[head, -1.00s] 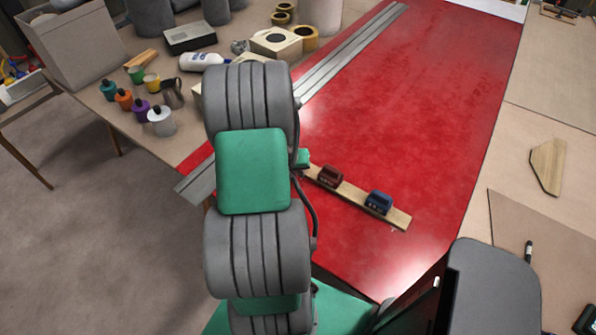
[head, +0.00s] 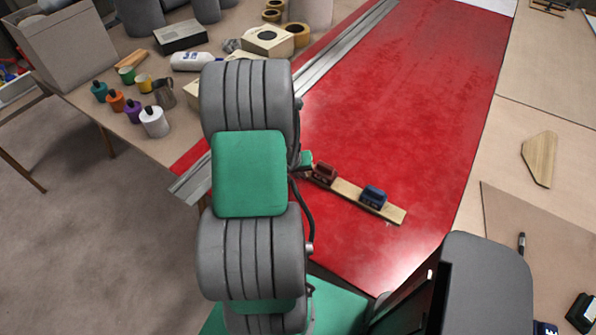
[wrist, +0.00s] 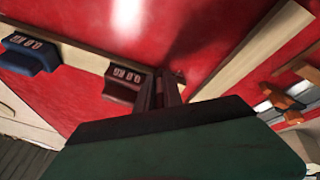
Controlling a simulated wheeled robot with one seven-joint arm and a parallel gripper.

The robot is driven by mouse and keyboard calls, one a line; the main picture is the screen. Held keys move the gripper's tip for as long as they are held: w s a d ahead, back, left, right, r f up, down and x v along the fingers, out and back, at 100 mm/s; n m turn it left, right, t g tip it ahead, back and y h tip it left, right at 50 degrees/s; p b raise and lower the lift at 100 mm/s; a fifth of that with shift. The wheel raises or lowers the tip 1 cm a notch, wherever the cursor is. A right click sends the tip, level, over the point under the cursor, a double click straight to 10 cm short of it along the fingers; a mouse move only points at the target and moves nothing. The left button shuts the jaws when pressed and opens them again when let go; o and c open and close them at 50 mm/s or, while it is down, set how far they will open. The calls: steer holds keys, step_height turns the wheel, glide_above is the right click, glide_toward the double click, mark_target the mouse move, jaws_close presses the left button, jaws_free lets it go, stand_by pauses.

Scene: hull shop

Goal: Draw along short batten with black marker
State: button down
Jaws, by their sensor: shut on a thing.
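The short batten (head: 349,193) is a pale wooden strip lying on the red surface; it also shows in the wrist view (wrist: 86,61). A brown weight (head: 324,173) and a blue weight (head: 373,196) sit on it, both also in the wrist view, brown (wrist: 124,85) and blue (wrist: 30,55). My gripper (wrist: 164,88) is shut on a dark slim thing, too dark to identify, beside the brown weight near the batten's end. Contact with the surface cannot be told. In the head view my arm hides most of the gripper. A black marker (head: 521,244) lies on the right-hand bench.
Long grey strips (head: 345,50) run along the red panel's left side. Paint bottles (head: 153,122), cups, tape rolls and boxes crowd the left bench. A wooden piece (head: 540,159) lies at right. The red panel (head: 420,110) is mostly clear beyond the short batten.

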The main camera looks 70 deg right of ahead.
steer(key=shift+s, duration=0.1)
steer(key=shift+s+a+f, duration=0.1)
steer(key=shift+s+a, duration=0.1)
steer(key=shift+s, duration=0.5)
steer(key=shift+s+a, duration=0.15)
steer(key=shift+s, duration=0.55)
steer(key=shift+s, duration=0.1)
steer(key=shift+s, duration=1.15)
steer(key=shift+s+a+p, duration=0.3)
steer(key=shift+s, duration=0.6)
steer(key=shift+s, duration=0.1)
steer(key=shift+s+a, duration=0.15)
steer(key=shift+s, duration=0.55)
steer(key=shift+s, duration=0.15)
